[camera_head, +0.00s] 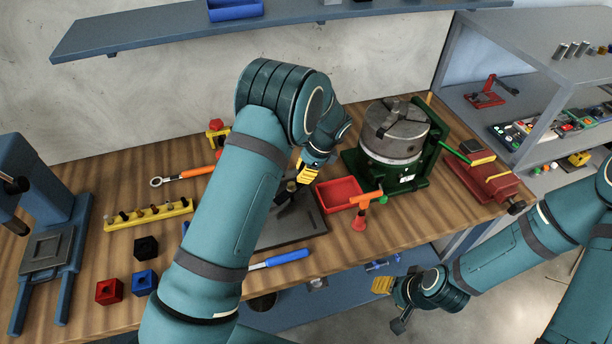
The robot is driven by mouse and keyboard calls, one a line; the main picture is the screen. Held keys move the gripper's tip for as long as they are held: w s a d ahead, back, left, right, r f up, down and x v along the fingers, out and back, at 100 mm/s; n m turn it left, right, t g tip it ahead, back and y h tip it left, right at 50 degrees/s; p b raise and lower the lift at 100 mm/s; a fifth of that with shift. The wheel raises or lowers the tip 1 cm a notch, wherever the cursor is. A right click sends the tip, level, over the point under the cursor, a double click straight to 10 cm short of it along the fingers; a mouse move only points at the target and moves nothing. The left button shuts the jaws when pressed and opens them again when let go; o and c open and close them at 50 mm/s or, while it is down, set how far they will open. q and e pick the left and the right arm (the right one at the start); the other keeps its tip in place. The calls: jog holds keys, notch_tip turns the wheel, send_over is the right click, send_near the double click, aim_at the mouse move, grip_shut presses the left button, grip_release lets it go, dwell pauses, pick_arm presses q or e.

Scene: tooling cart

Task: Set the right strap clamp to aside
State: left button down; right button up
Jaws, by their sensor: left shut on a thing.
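My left gripper (298,182) is over the dark grey fixture plate (300,229) in the middle of the bench. It is shut on a small dark piece that looks like the right strap clamp (287,195). My own forearm and wrist hide much of that piece and the left part of the plate. I cannot tell whether the piece still touches the plate. My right gripper (388,304) is off the bench's front edge, low at the right, with its fingers apart and nothing visible between them.
A red tray (339,194) stands right of the plate, with an orange-and-red tool (362,211) beside it. A green-based chuck (396,134) stands behind. A blue-handled tool (280,259) lies at the front. Colored blocks (145,282) and a yellow rack (149,215) are at left.

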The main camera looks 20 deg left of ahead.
pick_arm(q)
jog(key=n, duration=0.1)
jog(key=a+n+g, duration=0.1)
jog(key=n, duration=0.1)
jog(key=n+h, duration=0.1)
jog(key=shift+w+a+f+n+g+b, duration=0.1)
jog(key=shift+w+a+n+g+b, duration=0.2)
jog(key=shift+a+n+b, duration=0.1)
jog(key=shift+a+n+g+h, duration=0.3)
jog(key=shift+a+n, duration=0.1)
jog(key=shift+n, duration=0.6)
jog(key=shift+a+n+g+h, duration=0.2)
jog(key=shift+a+n+h, duration=0.15)
jog(key=shift+n, duration=0.65)
jog(key=shift+s+a, duration=0.1)
jog(key=c, duration=0.8)
grip_release()
jog(key=shift+c, duration=0.2)
jog(key=v, duration=1.2)
